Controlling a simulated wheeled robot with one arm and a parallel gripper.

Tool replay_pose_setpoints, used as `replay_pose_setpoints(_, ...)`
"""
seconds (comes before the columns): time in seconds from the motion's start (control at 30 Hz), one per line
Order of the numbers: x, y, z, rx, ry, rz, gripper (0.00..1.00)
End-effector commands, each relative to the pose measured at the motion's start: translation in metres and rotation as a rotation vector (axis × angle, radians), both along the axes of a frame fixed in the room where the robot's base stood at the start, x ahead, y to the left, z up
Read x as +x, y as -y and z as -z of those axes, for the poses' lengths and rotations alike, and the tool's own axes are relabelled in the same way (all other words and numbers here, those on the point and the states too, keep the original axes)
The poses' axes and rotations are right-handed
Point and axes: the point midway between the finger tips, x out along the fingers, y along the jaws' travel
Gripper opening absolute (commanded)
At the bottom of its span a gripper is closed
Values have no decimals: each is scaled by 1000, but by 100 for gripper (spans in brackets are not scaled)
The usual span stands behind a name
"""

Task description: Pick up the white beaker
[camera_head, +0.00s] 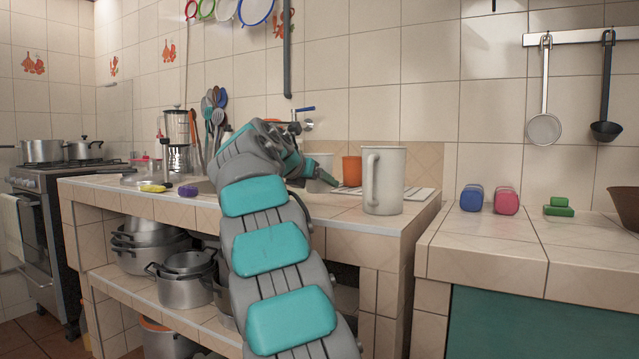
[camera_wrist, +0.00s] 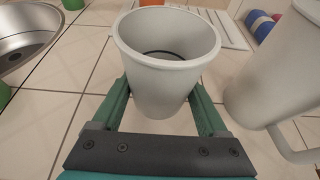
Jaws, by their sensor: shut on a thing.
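The white beaker (camera_wrist: 165,75) is a plain, tapered cup, upright and open at the top, with its inside empty apart from a dark ring. My gripper (camera_wrist: 161,92) has its two green fingers against opposite sides of the beaker and is shut on it.
A larger white jug (camera_head: 390,180) with a handle stands close to the right of the beaker. An orange cup (camera_head: 351,171) is behind. A steel sink (camera_wrist: 28,40) lies to the left. A white ribbed rack (camera_wrist: 215,28) lies at the back right.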

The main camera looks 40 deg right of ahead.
Motion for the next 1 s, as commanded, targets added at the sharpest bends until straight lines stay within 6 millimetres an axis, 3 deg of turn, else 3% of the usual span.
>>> replay_pose_setpoints(0.37,-19,-23,-5,-3,3,-3,13)
replay_pose_setpoints(1.0,-87,-104,-15,-2,4,-1,13)
